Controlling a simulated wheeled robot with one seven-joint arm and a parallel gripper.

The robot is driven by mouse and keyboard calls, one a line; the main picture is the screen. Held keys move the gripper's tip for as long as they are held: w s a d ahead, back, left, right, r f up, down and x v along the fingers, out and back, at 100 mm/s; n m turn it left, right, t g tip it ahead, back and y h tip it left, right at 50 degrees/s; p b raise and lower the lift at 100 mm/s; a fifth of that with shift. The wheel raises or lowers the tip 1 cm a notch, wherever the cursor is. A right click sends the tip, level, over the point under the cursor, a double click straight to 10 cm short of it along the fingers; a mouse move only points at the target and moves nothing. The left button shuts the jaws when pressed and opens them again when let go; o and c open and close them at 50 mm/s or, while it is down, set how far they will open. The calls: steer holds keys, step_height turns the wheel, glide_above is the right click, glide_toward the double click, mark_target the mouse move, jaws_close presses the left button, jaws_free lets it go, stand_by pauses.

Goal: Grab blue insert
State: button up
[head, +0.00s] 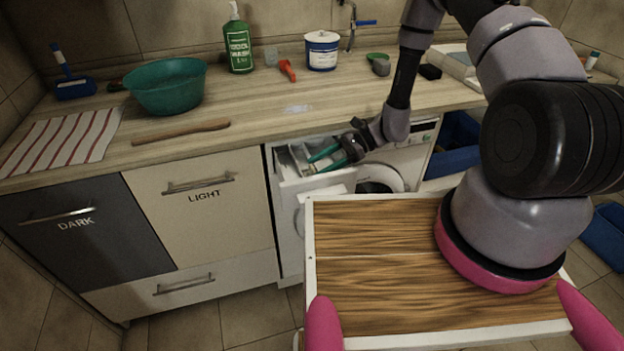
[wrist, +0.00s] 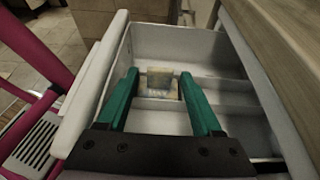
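The washing machine's detergent drawer (head: 318,183) is pulled out under the worktop. It fills most of the wrist view (wrist: 180,40) as a white tray with dividers. A small insert (wrist: 161,84), pale blue-grey and yellowish, sits at a divider in the drawer. My gripper (head: 309,163) is over the drawer with its two teal fingers apart. In the wrist view my gripper (wrist: 158,76) has one fingertip on each side of the insert, with visible gaps. I cannot tell how far above it the fingertips are. The insert is not clear in the head view.
The worktop edge (wrist: 285,45) runs close along the right of the drawer. The washing machine door (head: 380,178) is below. A teal basin (head: 167,86), a wooden stick (head: 181,132) and a green bottle (head: 238,42) stand or lie on the worktop.

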jaws_close()
